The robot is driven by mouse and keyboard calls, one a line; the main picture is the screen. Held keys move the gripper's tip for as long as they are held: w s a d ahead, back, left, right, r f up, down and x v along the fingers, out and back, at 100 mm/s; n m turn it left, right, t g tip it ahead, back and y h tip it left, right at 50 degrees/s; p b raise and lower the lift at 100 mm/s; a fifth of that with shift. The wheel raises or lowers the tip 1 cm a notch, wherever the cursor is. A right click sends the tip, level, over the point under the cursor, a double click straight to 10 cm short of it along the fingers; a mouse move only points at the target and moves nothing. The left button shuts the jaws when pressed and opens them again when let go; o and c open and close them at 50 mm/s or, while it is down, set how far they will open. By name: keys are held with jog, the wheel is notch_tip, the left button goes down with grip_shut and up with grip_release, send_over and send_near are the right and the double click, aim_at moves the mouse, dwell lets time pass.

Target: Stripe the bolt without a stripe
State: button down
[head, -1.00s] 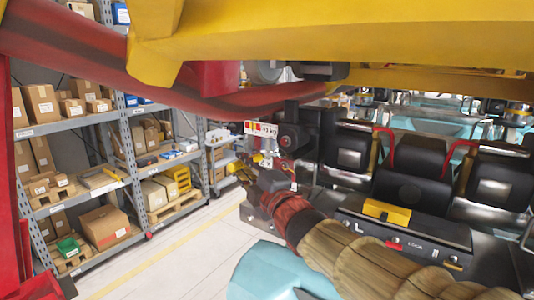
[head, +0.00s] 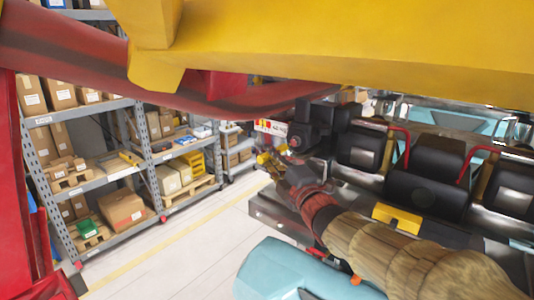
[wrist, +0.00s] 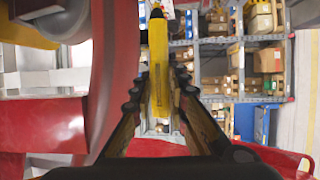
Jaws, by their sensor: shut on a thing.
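My gripper (wrist: 161,78) is shut on a yellow marker-like tool with a dark tip (wrist: 158,50), which points away from the wrist camera. In the head view, my gripper (head: 276,163) is small, beside the black end of the coaster train (head: 345,150). A white tag with red and yellow patches (head: 270,127) shows just above it. No bolt or stripe can be made out in either view. My arm and the dark train parts hide much of that area.
A large red curved beam (wrist: 118,60) runs close along the left of the gripper in the wrist view. A yellow beam (head: 330,45) crosses overhead. Shelves with boxes (head: 105,170) stand beyond an open pale floor (head: 190,245). Black seats (head: 430,165) line the train.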

jog(key=shift+w+d, duration=0.1)
jog(key=shift+d, duration=0.05)
dwell(0.3)
jog(key=shift+w+d, duration=0.2)
jog(key=shift+d, duration=0.1)
jog(key=shift+w+d+b, duration=0.15)
jog(key=shift+d+b, duration=0.05)
jog(key=shift+b, duration=0.1)
jog(key=shift+f+b, duration=0.1)
jog(key=shift+b, duration=0.55)
jog(key=shift+w+d, duration=0.2)
jog(key=shift+w, duration=0.05)
dwell(1.2)
jog(key=shift+w+a+b, duration=0.25)
jog(key=shift+a+b, duration=0.05)
jog(key=shift+b, duration=0.2)
dwell(0.3)
jog(key=shift+s+a+b, duration=0.7)
jog(key=shift+s+b, duration=0.2)
jog(key=shift+b, duration=0.25)
jog(key=shift+s+a+b, duration=0.7)
jog(key=shift+s+b, duration=0.2)
jog(key=shift+b, duration=0.25)
jog(key=shift+s+a, duration=0.15)
jog(key=shift+s, duration=0.05)
